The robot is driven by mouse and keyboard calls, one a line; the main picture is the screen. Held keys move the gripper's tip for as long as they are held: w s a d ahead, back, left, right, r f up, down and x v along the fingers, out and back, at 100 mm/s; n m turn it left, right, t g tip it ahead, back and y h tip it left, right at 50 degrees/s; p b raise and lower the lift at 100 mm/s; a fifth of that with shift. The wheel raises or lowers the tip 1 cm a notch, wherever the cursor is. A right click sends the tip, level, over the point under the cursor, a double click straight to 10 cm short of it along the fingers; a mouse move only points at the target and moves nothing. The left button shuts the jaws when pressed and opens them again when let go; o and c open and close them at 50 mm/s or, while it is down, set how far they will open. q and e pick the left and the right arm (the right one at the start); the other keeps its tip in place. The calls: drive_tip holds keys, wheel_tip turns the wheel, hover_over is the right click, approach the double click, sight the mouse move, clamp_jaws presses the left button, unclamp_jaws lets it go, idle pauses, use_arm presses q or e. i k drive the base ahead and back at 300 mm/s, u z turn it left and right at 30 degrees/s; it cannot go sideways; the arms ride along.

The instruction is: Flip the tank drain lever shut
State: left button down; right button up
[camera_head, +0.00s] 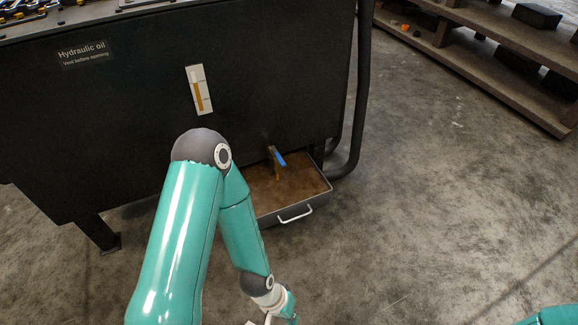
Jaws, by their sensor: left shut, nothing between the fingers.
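The black tank (130,110) has a label reading "Hydraulic oil" and fills the upper left. Low on its front is the drain valve, with a blue lever (279,159) that slants down to the right. A narrow brownish strip shows below the valve; I cannot tell whether it is running oil. My left gripper (267,320) is at the bottom edge, mostly cut off, well below and apart from the lever. It is shut and empty. Of my right arm only a teal piece shows at the bottom right corner; its gripper is out of view.
A grey drip pan (292,210) with a white handle and brown liquid sits on the floor under the valve. A sight gauge (199,90) with amber fluid is on the tank front. A black pipe (359,90) runs down the tank's right side. Wooden shelves (490,80) stand upper right; the concrete floor between is clear.

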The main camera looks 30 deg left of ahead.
sight(277, 155)
drive_tip(key=u, duration=0.15)
drive_tip(key=i, duration=0.85)
drive_tip(key=z, duration=0.05)
